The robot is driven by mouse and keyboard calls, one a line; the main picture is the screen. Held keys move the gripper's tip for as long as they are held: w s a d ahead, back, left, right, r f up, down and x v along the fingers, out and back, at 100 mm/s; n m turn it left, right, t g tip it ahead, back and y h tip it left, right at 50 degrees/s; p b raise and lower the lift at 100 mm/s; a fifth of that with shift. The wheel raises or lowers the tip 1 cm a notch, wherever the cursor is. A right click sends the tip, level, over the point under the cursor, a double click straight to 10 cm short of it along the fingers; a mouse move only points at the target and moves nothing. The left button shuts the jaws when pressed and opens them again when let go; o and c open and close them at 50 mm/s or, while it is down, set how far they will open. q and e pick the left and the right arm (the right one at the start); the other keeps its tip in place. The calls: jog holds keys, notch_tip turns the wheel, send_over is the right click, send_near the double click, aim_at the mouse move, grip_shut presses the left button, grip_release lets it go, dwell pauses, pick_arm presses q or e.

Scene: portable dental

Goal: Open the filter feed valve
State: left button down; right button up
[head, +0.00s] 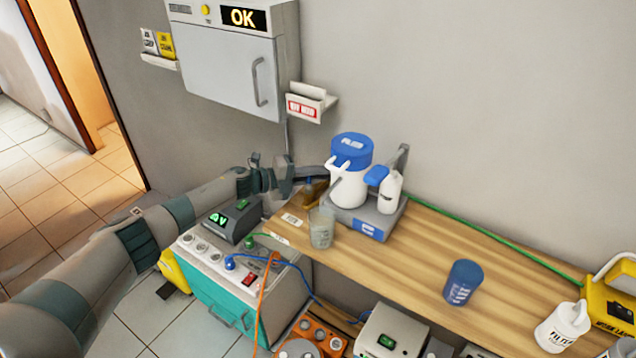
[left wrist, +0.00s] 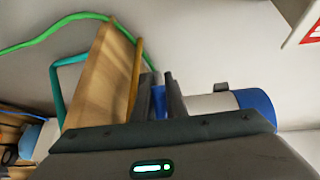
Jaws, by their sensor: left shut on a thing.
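The filter feed valve (head: 313,192) looks like a small brass-brown body with a blue handle, at the left end of the wooden shelf, beside the white filter canister (head: 348,187) with its blue lid. My left gripper (head: 302,178) reaches in from the left at the valve, partly hiding it. In the left wrist view the jaws (left wrist: 163,97) are closed on a bit of blue, apparently the valve's handle (left wrist: 160,105). How far the handle is turned cannot be told. My right gripper is not in view.
A clear beaker (head: 321,228) stands just in front of the valve. A blue cup (head: 462,283) and a white jug (head: 562,327) stand farther right on the shelf (head: 420,265). A wall cabinet (head: 228,70) hangs above left. A teal cart (head: 222,300) sits below.

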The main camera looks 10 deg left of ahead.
pick_arm(q)
jog(key=shift+s+d+f+m+g+b, duration=0.1)
jog(key=shift+d+f+m+g+b, duration=0.1)
jog(key=shift+m+g+b, duration=0.15)
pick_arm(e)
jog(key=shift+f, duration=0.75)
pick_arm(q)
jog(key=shift+r, duration=0.1)
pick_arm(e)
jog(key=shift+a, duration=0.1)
pick_arm(q)
jog(key=c, duration=1.8)
grip_release()
jog(key=shift+o, duration=0.2)
jog(key=shift+a, duration=0.1)
